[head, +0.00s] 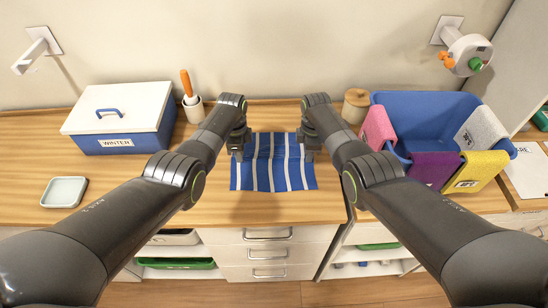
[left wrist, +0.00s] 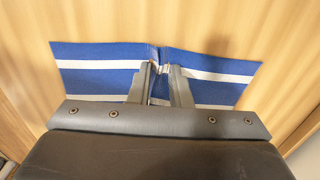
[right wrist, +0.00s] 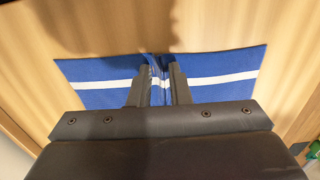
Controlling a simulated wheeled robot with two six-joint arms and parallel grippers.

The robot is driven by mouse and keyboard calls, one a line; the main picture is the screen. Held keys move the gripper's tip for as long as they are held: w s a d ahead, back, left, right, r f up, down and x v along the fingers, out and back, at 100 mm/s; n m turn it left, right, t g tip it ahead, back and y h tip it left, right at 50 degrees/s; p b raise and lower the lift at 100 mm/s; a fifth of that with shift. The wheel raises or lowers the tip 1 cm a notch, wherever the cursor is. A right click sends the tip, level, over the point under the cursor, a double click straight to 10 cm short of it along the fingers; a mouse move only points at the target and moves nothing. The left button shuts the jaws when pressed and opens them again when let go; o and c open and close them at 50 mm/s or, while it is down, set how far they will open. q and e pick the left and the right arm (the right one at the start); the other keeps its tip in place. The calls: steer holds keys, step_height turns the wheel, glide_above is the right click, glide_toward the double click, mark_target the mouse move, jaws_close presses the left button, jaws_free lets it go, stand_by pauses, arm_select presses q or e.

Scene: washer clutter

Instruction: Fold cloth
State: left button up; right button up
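The blue cloth with white stripes (head: 273,175) lies spread on the wooden counter, with its stripes running front to back. My left gripper (head: 238,152) is at the cloth's left edge, toward the back. In the left wrist view, its fingers (left wrist: 161,75) close on a puckered fold of the cloth (left wrist: 95,75). My right gripper (head: 310,150) is at the cloth's right edge. In the right wrist view, its fingers (right wrist: 159,78) close on a raised pleat of the cloth (right wrist: 225,75). The fingertips are partly hidden by my wrists in the head view.
A blue-and-white box labelled WINTER (head: 125,140) and a pale dish (head: 64,192) stand left. A cup with an orange-handled tool (head: 193,108) and a lidded jar (head: 356,106) stand behind. A blue basket (head: 425,105) with cloths over its rim is right. Drawers (head: 268,253) lie below.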

arm_select(q)
steer(key=shift+s+f, duration=0.1)
jaws_close()
arm_select(e)
steer(key=shift+f, duration=0.1)
jaws_close()
arm_select(q)
steer(key=shift+r, duration=0.2)
arm_select(e)
steer(key=shift+r, duration=0.2)
